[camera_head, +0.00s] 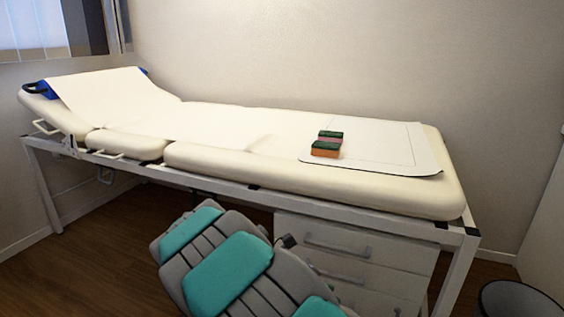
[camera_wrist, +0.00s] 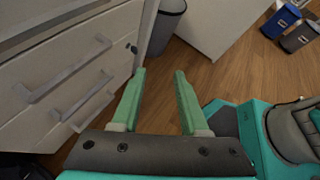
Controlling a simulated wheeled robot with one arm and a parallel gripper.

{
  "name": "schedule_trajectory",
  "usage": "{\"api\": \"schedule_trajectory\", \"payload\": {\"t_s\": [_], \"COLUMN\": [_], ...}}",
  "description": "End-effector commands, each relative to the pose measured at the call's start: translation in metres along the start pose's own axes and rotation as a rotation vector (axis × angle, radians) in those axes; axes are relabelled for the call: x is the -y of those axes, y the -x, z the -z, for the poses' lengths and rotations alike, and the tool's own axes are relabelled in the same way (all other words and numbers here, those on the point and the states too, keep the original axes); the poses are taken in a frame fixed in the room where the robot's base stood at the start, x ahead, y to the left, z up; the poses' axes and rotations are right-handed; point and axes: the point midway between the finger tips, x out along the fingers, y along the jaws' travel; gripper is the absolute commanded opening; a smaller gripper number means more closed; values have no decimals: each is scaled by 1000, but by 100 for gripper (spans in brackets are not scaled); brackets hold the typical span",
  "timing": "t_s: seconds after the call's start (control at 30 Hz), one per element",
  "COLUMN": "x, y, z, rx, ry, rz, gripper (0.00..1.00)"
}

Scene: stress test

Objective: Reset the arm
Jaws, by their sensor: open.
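My gripper (camera_wrist: 160,84) shows in the wrist view with its two green fingers spread apart. It is open and nothing is between the fingers. Behind it are the floor, a white drawer unit on the left and a grey bin. In the head view my grey and teal arm is in the lower middle, in front of the examination couch (camera_head: 285,170). The gripper itself does not show in the head view.
Two sponges, one green and pink (camera_head: 329,138), one green and orange (camera_head: 325,149), lie on a white mat (camera_head: 395,150) on the couch. White drawers (camera_head: 350,262) stand beneath. A grey bin (camera_wrist: 165,27) stands by them. Blue (camera_wrist: 281,20) and grey bins (camera_wrist: 300,37) are farther off.

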Motion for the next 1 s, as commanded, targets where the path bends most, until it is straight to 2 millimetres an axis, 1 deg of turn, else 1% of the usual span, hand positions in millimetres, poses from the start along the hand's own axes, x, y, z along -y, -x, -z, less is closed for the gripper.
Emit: {"api": "schedule_trajectory", "payload": {"t_s": [0.03, 0.1, 0.2, 0.37, 0.4, 0.5, 0.67, 0.83, 1.0], "x": [16, 36, 64, 110, 122, 151, 194, 234, 270], "y": [-9, -21, -34, -50, -52, -57, -57, -48, -33], "z": [-16, -28, -42, -56, -58, -60, -58, -50, -38], "rx": [-42, -98, -179, -304, -333, -406, -518, -631, -733], "ry": [-73, -169, -308, -528, -581, -714, -918, -1127, -1316], "rz": [32, 77, 137, 240, 267, 338, 455, 582, 718], "gripper": [44, 44, 44, 44, 44, 44, 44, 44, 44]}}
